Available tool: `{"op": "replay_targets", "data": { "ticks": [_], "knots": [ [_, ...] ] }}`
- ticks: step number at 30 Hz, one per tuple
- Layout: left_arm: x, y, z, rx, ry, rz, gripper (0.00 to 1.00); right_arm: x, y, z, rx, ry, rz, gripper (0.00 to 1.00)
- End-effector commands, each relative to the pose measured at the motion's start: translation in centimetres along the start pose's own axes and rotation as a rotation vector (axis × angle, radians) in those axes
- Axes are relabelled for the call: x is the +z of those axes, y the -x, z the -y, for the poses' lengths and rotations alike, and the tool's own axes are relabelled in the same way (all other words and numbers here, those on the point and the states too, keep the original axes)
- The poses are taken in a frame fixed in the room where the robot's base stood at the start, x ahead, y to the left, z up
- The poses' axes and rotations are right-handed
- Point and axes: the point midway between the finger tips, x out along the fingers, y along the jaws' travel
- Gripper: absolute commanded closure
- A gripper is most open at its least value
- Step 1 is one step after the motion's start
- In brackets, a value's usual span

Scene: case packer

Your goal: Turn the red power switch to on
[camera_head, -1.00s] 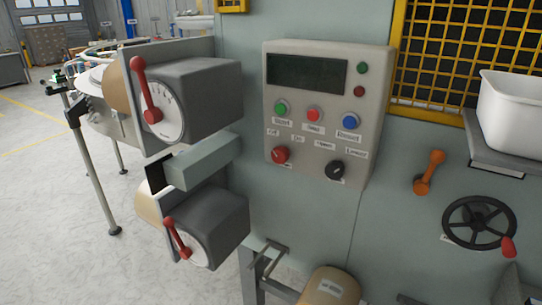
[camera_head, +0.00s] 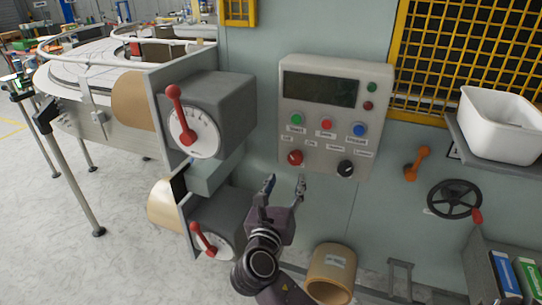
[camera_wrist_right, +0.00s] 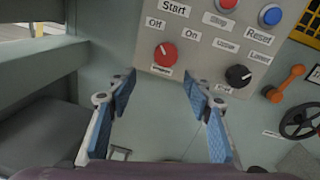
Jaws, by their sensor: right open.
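The red power switch (camera_head: 295,157) is a round knob at the lower left of the grey control panel (camera_head: 325,165). In the right wrist view the red switch (camera_wrist_right: 165,54) sits below the labels "Off" and "On", with its pale pointer mark towards the upper left. My right gripper (camera_head: 285,182) is open and empty, just below the panel. In the right wrist view its blue-padded fingers (camera_wrist_right: 158,84) stand apart, with the switch ahead of the gap between them. They do not appear to touch it. My left gripper is not in view.
A black knob (camera_head: 346,168) sits right of the switch, with green, red and blue buttons above. Left are grey boxes with red-levered dials (camera_head: 194,133). Right are an orange handle (camera_head: 417,163), a black handwheel (camera_head: 454,199) and a white bin (camera_head: 500,125). A cardboard-coloured roll (camera_head: 331,270) is below.

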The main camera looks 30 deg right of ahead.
Motion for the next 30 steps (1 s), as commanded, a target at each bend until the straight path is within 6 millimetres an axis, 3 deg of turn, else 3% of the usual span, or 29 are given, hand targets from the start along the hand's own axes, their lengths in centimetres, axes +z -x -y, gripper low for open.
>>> {"op": "replay_targets", "data": {
  "ticks": [3,18,29,30],
  "knots": [
    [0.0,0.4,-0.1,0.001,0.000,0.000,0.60,1.5,-0.2,0.9,-0.023,0.024,0.020,0.53],
    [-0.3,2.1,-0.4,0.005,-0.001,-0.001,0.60,1.5,-7.0,1.0,-0.022,0.026,0.018,0.53],
    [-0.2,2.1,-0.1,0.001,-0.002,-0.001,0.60,1.4,-7.6,0.9,-0.020,0.024,0.017,0.53],
    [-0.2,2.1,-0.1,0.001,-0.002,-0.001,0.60,1.4,-7.6,0.9,-0.020,0.024,0.017,0.58]
  ]
}}
